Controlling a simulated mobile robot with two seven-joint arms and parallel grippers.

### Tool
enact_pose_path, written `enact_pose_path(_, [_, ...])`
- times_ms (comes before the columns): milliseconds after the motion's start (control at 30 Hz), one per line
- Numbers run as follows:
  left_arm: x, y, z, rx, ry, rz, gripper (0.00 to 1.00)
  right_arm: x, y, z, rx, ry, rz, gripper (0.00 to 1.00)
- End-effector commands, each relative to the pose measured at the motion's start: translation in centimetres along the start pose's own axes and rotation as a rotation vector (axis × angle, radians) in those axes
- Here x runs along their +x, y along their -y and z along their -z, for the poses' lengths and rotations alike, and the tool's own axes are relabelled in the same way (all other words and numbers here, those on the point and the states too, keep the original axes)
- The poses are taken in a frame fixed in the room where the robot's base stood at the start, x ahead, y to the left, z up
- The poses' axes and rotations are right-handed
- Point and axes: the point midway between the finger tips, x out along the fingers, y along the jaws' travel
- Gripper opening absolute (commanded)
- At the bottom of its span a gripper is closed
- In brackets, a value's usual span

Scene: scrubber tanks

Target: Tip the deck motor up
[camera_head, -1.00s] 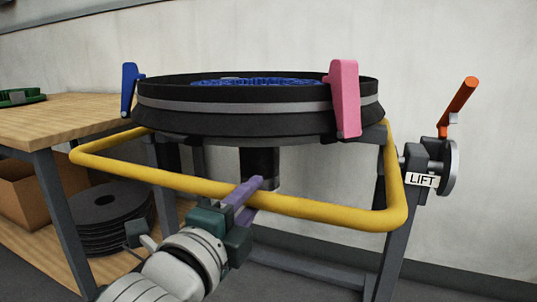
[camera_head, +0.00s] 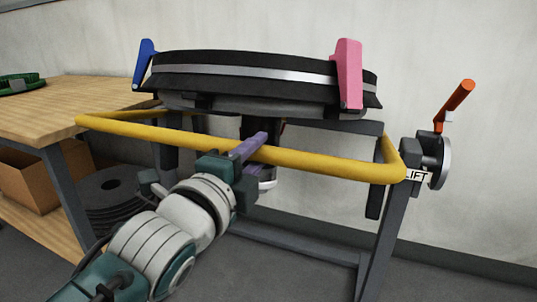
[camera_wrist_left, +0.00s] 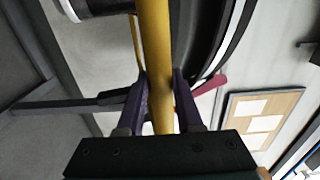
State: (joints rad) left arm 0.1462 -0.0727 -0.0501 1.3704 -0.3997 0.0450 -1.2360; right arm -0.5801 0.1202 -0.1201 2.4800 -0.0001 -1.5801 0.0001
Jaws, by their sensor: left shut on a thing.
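The deck motor (camera_head: 255,72) is a wide round black unit with a silver band, tilted on a grey stand, its underside partly showing. A blue latch (camera_head: 143,63) and a pink latch (camera_head: 348,75) stand at its sides. A yellow bar handle (camera_head: 330,163) runs across its front. My left gripper (camera_head: 252,150), with purple fingers, is shut on the yellow bar near its middle. In the left wrist view the yellow bar (camera_wrist_left: 155,60) passes between the two fingers (camera_wrist_left: 160,95). My right gripper is in neither view.
An orange lever (camera_head: 459,103) with a LIFT label (camera_head: 418,175) is on the stand's right. A wooden bench (camera_head: 80,112) stands at left, with a green ring (camera_head: 20,86) on top, and a cardboard box (camera_head: 30,182) and black discs (camera_head: 110,192) below.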

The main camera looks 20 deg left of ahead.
Motion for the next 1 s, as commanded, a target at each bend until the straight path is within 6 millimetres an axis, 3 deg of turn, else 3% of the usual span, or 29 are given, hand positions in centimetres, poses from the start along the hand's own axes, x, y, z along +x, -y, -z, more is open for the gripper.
enact_pose_path(33, [0.5,1.7,0.0,0.001,-0.001,0.013,0.0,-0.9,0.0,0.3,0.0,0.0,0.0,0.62])
enact_pose_path(300, [2.1,5.3,0.0,0.001,-0.001,0.018,0.0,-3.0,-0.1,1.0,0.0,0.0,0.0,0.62])
enact_pose_path(500, [2.8,6.5,0.0,0.0,-0.001,0.016,0.0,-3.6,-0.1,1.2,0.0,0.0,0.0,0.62])
enact_pose_path(833, [2.9,6.5,0.0,0.0,-0.002,0.016,0.0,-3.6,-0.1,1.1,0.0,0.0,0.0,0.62])
enact_pose_path(1000, [4.0,8.2,0.0,0.002,-0.002,0.017,0.0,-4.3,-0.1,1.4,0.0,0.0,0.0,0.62])
